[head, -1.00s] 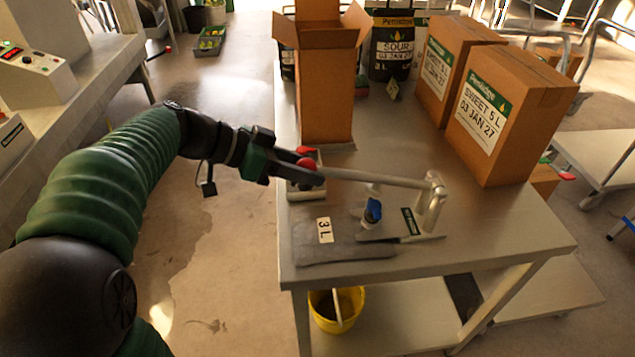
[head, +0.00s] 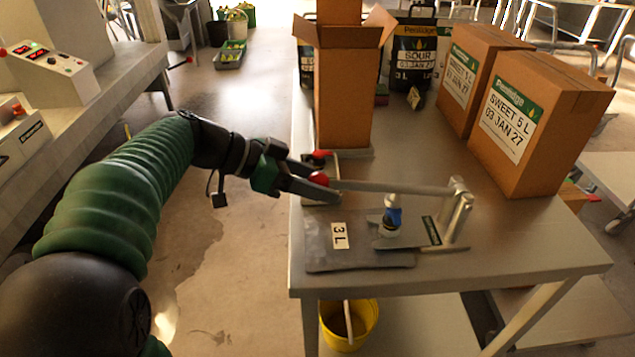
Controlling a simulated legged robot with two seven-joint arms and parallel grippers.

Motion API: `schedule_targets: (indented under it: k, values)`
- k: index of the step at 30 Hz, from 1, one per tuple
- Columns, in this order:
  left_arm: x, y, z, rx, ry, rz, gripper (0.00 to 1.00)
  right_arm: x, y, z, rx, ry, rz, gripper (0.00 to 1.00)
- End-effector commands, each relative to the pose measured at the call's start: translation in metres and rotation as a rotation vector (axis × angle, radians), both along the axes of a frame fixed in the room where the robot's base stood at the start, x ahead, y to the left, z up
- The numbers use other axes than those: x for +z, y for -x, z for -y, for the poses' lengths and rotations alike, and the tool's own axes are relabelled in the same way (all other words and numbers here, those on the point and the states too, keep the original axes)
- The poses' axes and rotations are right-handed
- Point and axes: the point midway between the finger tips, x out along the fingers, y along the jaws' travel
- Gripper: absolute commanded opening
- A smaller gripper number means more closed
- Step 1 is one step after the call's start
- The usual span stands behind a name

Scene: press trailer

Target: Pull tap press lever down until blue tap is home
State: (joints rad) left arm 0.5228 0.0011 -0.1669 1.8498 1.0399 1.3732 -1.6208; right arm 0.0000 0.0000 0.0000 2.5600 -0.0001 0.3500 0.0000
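The tap press lever (head: 390,187) is a silver bar with a red knob (head: 318,180) at its left end. It runs nearly level to a metal pivot post (head: 459,212) on the right. My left gripper (head: 313,181) has its fingers around the knob, one above and one below, and looks shut on it. The blue tap (head: 393,218) stands upright under the lever, with a white part (head: 391,201) above it close to the bar. Whether the tap is fully seated cannot be told. A grey pouch (head: 358,258) labelled 3 L lies flat under the tap. My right gripper is out of view.
The steel table (head: 500,238) carries an open carton (head: 342,105) behind the lever and two closed cartons (head: 533,125) at the right. A red item (head: 320,155) sits in a small tray behind the knob. A yellow bucket (head: 350,326) is below the table.

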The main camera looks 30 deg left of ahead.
Motion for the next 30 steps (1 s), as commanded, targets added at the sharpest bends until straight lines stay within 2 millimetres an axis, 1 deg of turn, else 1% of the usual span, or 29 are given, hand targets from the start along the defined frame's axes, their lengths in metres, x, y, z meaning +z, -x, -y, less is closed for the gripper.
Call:
schedule_targets:
  k: [9, 13, 17, 24, 27, 30]
  values:
    - [0.001, 0.0, 0.0, 0.0, 0.001, 0.002, 0.59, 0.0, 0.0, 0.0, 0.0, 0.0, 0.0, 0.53]
    - [0.008, 0.006, -0.007, 0.002, 0.001, 0.003, 0.59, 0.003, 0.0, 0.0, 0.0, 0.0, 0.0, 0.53]
    - [0.025, 0.023, -0.026, 0.004, 0.0, 0.003, 0.59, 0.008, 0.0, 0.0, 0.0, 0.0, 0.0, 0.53]
    - [0.062, 0.063, -0.071, 0.005, 0.0, 0.001, 0.59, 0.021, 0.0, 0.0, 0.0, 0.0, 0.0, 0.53]
    - [0.075, 0.078, -0.087, 0.004, 0.0, 0.0, 0.59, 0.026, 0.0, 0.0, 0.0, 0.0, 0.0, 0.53]
    - [0.083, 0.088, -0.098, 0.002, 0.0, 0.0, 0.59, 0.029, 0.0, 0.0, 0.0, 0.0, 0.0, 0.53]
